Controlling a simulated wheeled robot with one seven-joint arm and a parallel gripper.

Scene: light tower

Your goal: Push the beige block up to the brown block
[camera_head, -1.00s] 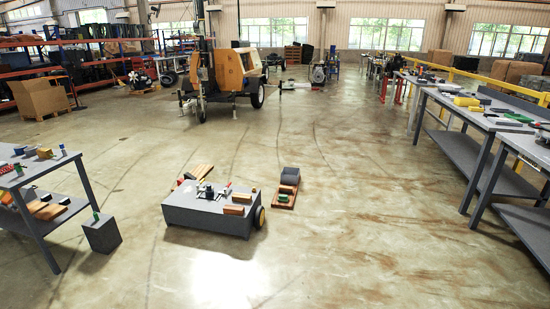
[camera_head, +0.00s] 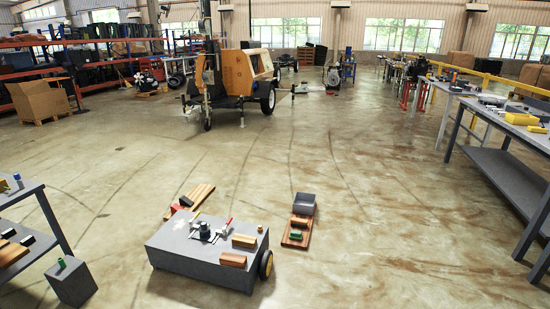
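Two small tan-to-brown blocks lie on the right part of a low grey cart (camera_head: 185,262). The one farther back looks a little lighter and may be the beige block (camera_head: 244,241). The nearer one looks more orange-brown and may be the brown block (camera_head: 233,259). At this size I cannot tell the colours surely. A narrow gap seems to separate them. My gripper is not in view.
A dark fixture (camera_head: 205,232) and a red-handled item stand on the cart. Low boards with blocks (camera_head: 299,232) lie behind it. A grey box (camera_head: 71,283) and workbench stand left, a bench (camera_head: 510,180) right.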

